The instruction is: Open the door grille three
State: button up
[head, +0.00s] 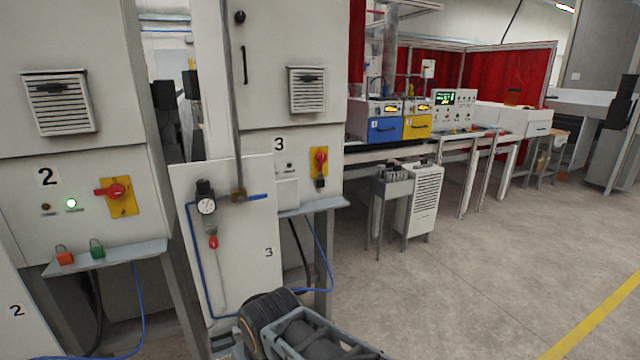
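Cabinet three (262,60) is a light grey cabinet left of the middle in the head view, marked with a black 3. Its door grille (307,92) is a small pale louvred panel with a dark handle (309,77) near its top. The grille looks closed, though a slight gap would be hard to tell at this size. Part of my arm, dark with a grey frame, shows at the bottom centre, well below and apart from the grille. My gripper's fingers are not in view.
Cabinet two (70,120) with a similar grille (60,102) stands at the left. A panel with a gauge (207,206), a vertical pipe and blue hoses stands before cabinet three. A red rotary switch (320,160) is below the grille. Open floor (480,270) lies to the right.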

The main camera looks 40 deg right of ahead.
aim_at(306, 87)
jog(key=u, duration=0.05)
jog(key=k, duration=0.4)
jog(key=z, duration=1.6)
jog(key=i, duration=1.75)
jog(key=u, duration=0.65)
